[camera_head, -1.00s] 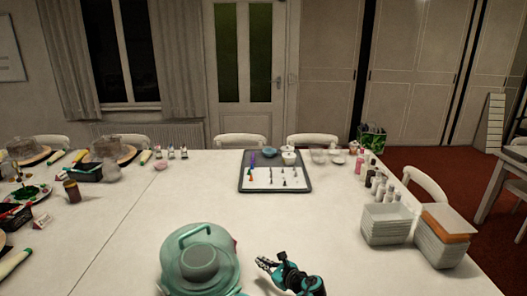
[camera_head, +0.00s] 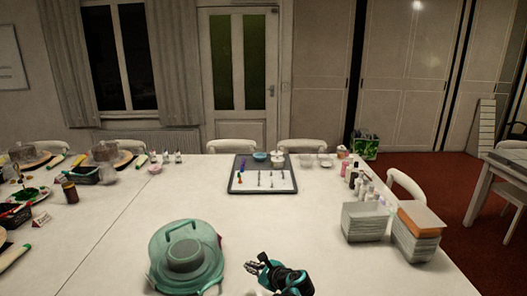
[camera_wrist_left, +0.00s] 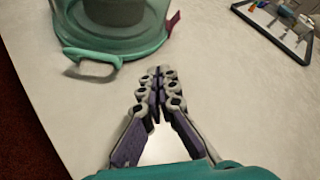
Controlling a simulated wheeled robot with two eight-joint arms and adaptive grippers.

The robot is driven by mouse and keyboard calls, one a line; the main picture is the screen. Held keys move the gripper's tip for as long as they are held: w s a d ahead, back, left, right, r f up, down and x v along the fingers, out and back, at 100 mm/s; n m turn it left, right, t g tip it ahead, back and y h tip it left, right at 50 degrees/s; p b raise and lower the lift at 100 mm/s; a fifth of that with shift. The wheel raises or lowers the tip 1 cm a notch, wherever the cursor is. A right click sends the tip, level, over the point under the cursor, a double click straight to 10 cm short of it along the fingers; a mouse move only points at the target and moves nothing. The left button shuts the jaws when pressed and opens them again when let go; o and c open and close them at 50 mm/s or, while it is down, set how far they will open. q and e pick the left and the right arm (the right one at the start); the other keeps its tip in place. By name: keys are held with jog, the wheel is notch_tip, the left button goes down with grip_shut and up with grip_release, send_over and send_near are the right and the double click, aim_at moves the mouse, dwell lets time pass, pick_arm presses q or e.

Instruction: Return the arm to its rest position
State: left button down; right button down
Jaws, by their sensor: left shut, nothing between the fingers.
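My left gripper (camera_head: 256,267) is at the bottom of the head view, over the near part of the white table (camera_head: 330,250). It is shut and empty, its fingers together in the left wrist view (camera_wrist_left: 157,75). A teal lidded container with a handle (camera_head: 185,255) stands to the left of the gripper, apart from it. The container also shows at the top left of the wrist view (camera_wrist_left: 110,45). My right gripper is in neither view.
A dark tray (camera_head: 262,185) with small tools lies mid-table. Stacked white containers (camera_head: 366,222) and a second stack (camera_head: 418,240) stand at the right, near a row of bottles (camera_head: 357,178). Cakes and dishes stand far left. The table between gripper and tray is clear.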

pick_arm(q)
jog(key=s+a+r+n+g+h, duration=0.1)
jog(key=s+a+r+n+h, duration=0.1)
jog(key=s+a+r+n, duration=0.35)
jog(key=s+a+r+n+g+h, duration=0.2)
jog(key=s+a+r+n, duration=0.15)
jog(key=s+a, duration=0.4)
jog(key=s+f+n+h, duration=0.2)
jog(key=s+n+h, duration=0.2)
jog(key=s+n, duration=0.9)
jog(key=s, duration=0.9)
jog(key=shift+a+t, duration=0.25)
jog(key=shift+t, duration=0.05)
